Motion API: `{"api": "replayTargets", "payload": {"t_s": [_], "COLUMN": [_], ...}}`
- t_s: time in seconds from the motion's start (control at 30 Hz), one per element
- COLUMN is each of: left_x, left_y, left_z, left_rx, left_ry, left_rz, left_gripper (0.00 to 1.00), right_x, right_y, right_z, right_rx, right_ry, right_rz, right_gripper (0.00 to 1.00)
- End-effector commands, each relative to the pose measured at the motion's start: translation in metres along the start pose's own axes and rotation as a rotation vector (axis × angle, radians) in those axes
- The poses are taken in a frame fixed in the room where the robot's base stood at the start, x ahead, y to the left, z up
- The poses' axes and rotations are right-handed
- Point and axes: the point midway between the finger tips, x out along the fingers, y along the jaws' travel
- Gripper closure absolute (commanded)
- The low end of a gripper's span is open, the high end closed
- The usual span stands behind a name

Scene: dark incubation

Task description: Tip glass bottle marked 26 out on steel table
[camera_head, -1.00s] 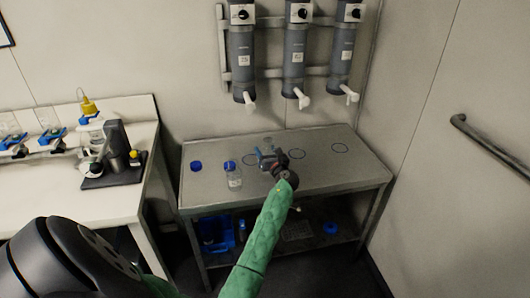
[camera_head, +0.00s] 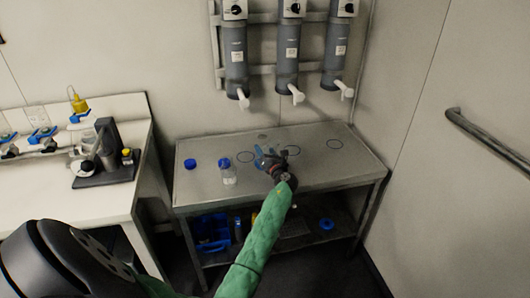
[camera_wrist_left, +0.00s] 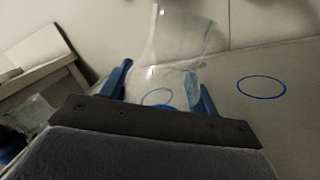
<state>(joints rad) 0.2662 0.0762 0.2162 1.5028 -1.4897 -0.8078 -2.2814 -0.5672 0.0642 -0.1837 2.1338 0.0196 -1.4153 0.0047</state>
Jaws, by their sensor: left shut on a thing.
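My left gripper (camera_head: 270,160) is over the middle of the steel table (camera_head: 325,176). In the left wrist view its two blue fingers (camera_wrist_left: 160,88) are shut on a clear glass bottle (camera_wrist_left: 172,48), which leans to one side. I see no cap on it, and no number can be read. In the head view the gripper mostly hides this bottle. A second glass bottle with a blue cap (camera_head: 228,175) stands upright on the table to the left of the gripper. A loose blue cap (camera_head: 190,164) lies further left. My right gripper is not in view.
Grey dispensers (camera_head: 288,62) with white spouts hang on the wall above the table. Drawn circles mark the tabletop, whose right part is clear. A white bench (camera_head: 90,203) with a dark stand is at left. A blue container (camera_head: 212,231) sits on the lower shelf.

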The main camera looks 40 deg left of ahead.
Motion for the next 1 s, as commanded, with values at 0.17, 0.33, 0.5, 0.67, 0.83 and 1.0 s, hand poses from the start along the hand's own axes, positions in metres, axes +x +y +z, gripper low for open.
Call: {"api": "replayTargets", "payload": {"t_s": [0.17, 0.33, 0.5, 0.67, 0.83, 1.0], "left_x": [0.000, 0.000, 0.001, 0.001, 0.001, 0.002], "left_y": [0.001, 0.001, 0.002, 0.003, 0.005, 0.007], "left_z": [0.002, 0.002, 0.002, 0.003, 0.005, 0.005], "left_rx": [0.012, 0.011, 0.011, 0.017, 0.043, 0.075], "left_ry": [-0.003, -0.003, -0.003, -0.004, -0.010, -0.016], "left_rz": [0.001, 0.001, 0.001, 0.001, 0.001, 0.001], "left_gripper": [0.75, 0.75, 0.75, 0.75, 0.75, 0.75], "right_x": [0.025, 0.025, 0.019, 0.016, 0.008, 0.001], "right_y": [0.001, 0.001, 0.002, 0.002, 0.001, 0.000], "right_z": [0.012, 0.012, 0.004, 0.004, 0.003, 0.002], "right_rx": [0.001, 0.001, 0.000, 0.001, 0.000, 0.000], "right_ry": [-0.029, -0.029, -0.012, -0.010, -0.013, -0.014], "right_rz": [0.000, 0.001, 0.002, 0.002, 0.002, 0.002], "right_gripper": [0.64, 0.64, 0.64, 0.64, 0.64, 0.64]}}
